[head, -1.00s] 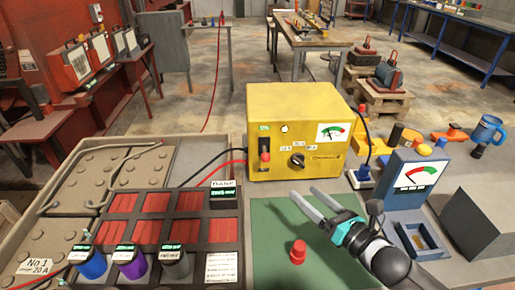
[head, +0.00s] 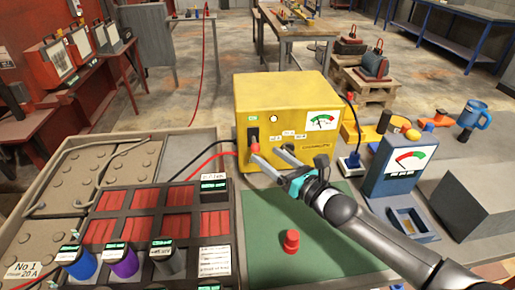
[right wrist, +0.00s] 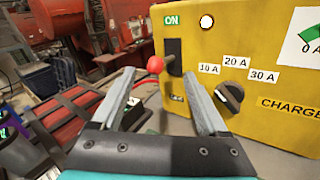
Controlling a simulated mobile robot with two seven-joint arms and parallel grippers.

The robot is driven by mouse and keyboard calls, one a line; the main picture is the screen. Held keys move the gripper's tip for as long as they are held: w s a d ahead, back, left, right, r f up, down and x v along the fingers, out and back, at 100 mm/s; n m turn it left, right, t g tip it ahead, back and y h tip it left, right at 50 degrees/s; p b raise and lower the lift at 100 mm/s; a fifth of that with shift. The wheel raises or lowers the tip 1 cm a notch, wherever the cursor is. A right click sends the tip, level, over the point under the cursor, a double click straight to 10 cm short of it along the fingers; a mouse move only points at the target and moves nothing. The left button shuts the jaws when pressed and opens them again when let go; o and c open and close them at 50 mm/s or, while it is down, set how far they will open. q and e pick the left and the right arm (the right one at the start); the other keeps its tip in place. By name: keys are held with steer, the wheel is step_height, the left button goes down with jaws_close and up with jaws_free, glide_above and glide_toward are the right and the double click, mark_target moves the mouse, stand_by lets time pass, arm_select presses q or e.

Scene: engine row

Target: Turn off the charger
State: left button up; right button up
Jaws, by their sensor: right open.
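The yellow charger (head: 285,101) stands at the back of the bench. Its front has a black switch slot with a red-knobbed lever (head: 255,149), an ON label above and a small label below. In the right wrist view the lever's red ball (right wrist: 155,64) sticks out toward me, between the fingertips in the picture. My right gripper (head: 270,153) is open and empty, just in front of the charger's face. Whether a finger touches the lever I cannot tell. A black dial (right wrist: 229,97) marked 10 A, 20 A and 30 A sits right of the switch. My left gripper is out of view.
A green mat with a red knob (head: 291,241) lies below my right arm. A battery tray with purple, blue and grey cylinders is at left. A blue meter (head: 397,170) and grey box (head: 468,197) stand at right. Red and black cables run left from the charger.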

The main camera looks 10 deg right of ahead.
mark_target(257, 147)
steer(key=shift+b+x, duration=0.4)
steer(key=shift+x, duration=2.25)
steer(key=shift+c, duration=0.3)
jaws_close()
